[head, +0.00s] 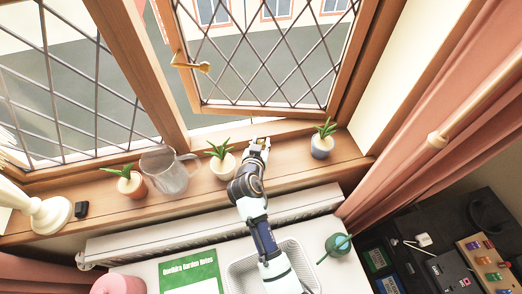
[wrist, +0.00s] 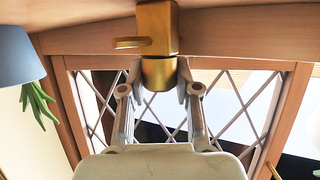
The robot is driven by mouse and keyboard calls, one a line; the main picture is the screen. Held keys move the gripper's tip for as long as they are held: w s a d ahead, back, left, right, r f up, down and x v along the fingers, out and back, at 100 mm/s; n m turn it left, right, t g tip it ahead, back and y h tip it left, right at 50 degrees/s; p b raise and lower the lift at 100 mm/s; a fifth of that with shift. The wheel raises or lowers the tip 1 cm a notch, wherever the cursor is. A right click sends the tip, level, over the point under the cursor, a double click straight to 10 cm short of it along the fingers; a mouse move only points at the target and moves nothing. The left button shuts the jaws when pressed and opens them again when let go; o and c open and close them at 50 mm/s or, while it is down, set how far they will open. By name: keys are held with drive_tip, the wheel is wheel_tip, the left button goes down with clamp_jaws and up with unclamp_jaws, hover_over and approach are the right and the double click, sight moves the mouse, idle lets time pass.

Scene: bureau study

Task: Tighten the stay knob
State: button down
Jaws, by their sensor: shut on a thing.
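In the wrist view the brass stay knob (wrist: 158,73) is a short cylinder under a square brass block (wrist: 157,22) with a small side lever. My gripper (wrist: 159,82) is shut on the knob, one finger on each side. In the head view my gripper (head: 259,143) reaches over the sill to the foot of the window frame. The knob is mostly hidden there by my fingers. The latticed casement (head: 270,60) stands open, its brass handle (head: 192,67) on the left stile.
On the wooden sill (head: 285,162) a white-potted plant (head: 222,163) stands close left of my gripper and a grey-potted plant (head: 321,144) to the right. A glass jug (head: 167,171) and a terracotta-potted plant (head: 130,184) stand further left. A green watering can (head: 337,245) stands below.

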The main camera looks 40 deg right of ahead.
drive_tip(key=shift+f+m+g+h+b, duration=0.15)
drive_tip(key=shift+m+g+h+b, duration=0.3)
drive_tip(key=shift+m+g+b, duration=0.85)
drive_tip(key=shift+f+m+g+h+b, duration=0.1)
drive_tip(key=shift+m+g+h+b, duration=0.45)
drive_tip(key=shift+b, duration=1.3)
drive_tip(key=c, duration=0.8)
unclamp_jaws()
drive_tip(key=shift+r, duration=0.15)
drive_tip(key=shift+a, duration=0.1)
drive_tip(key=v, duration=1.2)
drive_tip(key=shift+w, duration=0.15)
